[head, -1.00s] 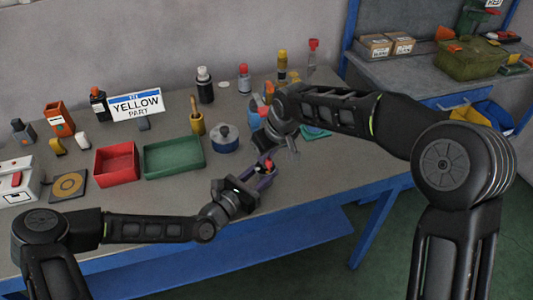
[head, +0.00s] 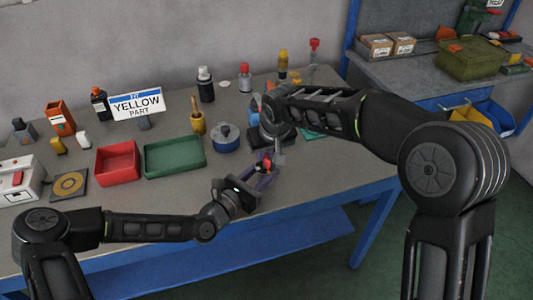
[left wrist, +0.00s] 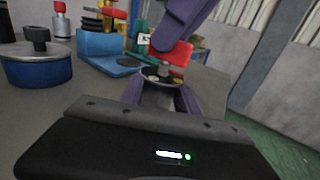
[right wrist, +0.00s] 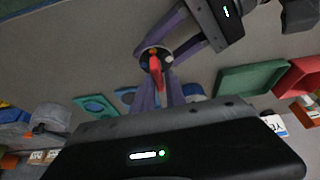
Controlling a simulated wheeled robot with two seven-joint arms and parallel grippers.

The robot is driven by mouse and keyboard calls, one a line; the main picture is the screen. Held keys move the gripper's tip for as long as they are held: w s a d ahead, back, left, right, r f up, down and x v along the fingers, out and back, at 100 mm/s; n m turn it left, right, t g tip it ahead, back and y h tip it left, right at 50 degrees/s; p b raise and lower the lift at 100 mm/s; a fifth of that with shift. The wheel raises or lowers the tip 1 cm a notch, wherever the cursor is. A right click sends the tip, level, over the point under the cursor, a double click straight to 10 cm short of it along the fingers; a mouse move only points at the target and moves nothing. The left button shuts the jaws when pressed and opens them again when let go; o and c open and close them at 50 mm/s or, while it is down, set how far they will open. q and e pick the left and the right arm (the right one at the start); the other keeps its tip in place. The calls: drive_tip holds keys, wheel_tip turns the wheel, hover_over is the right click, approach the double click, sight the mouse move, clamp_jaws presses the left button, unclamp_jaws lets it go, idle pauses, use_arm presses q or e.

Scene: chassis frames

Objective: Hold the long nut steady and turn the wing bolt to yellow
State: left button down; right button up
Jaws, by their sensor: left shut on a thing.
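My left gripper (head: 262,175) is shut on the long nut (left wrist: 158,80), a grey piece mostly hidden between its purple fingers, near the table's front edge. The wing bolt (right wrist: 155,70) shows a red wing above the nut; it also shows in the left wrist view (left wrist: 178,54) and the head view (head: 265,165). My right gripper (right wrist: 159,80) comes down from above, its fingers to either side of the red wing and seemingly apart from it. One of its purple fingers partly covers the wing in the left wrist view.
A red tray (head: 118,172), a green tray (head: 174,170) and a blue round tin (head: 226,146) lie left of the grippers. Bottles stand behind. The table front beside my left forearm is clear.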

use_arm(q)
drive_tip(key=shift+f, duration=0.1)
use_arm(e)
drive_tip(key=o, duration=0.3)
drive_tip(key=shift+f, duration=0.15)
drive_tip(key=shift+o, duration=0.2)
drive_tip(key=shift+d, duration=0.1)
drive_tip(key=v, duration=1.2)
use_arm(q)
drive_tip(key=c, duration=0.8)
unclamp_jaws()
drive_tip(key=shift+s, duration=0.1)
drive_tip(key=v, duration=1.2)
